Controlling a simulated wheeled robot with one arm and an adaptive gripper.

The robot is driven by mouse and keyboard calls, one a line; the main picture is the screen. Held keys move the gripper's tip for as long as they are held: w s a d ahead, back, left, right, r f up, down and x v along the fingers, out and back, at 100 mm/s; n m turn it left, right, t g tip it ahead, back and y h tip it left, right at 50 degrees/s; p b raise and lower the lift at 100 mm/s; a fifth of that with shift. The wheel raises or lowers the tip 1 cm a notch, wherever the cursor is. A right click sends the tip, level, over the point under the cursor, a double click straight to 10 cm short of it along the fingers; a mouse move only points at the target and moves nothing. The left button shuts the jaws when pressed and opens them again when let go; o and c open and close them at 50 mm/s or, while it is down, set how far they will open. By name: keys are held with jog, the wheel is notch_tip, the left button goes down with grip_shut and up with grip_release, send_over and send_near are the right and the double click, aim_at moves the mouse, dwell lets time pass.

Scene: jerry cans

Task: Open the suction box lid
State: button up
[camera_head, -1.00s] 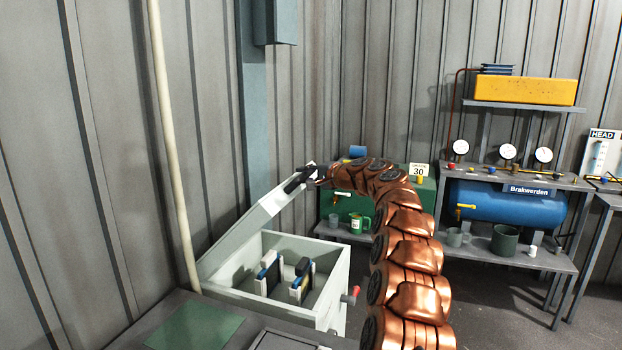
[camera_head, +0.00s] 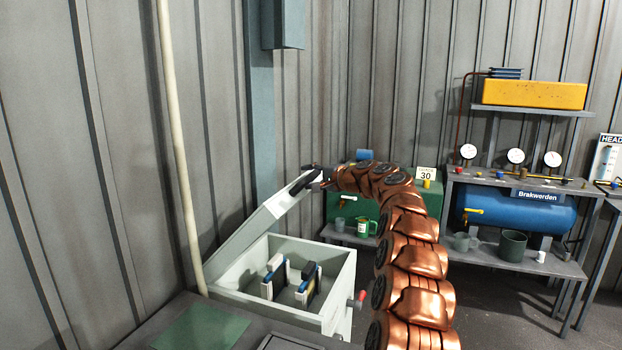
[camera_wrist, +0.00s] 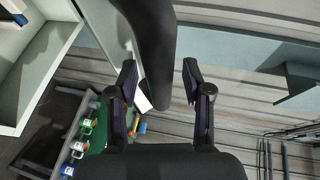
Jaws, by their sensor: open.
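The suction box (camera_head: 290,300) is a pale grey-white open-topped box in the lower middle of the head view. Its lid (camera_head: 252,232) stands raised and tilted up toward the back, hinged at the left side. My gripper (camera_head: 308,178) is at the lid's raised upper edge. In the wrist view my gripper (camera_wrist: 158,82) has its two dark fingers apart, with a dark rounded bar between them. I cannot tell whether the fingers touch the lid. Two dark, white and blue items (camera_head: 275,277) stand inside the box.
A green cabinet (camera_head: 345,205) with cups stands behind my arm. A rack with a blue tank (camera_head: 515,207) and gauges stands at right, under a yellow block (camera_head: 535,93). A metal wall and a pale pipe (camera_head: 178,150) are close on the left. Floor shows at lower right.

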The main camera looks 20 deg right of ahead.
jog(key=v, duration=1.2)
dwell(0.3)
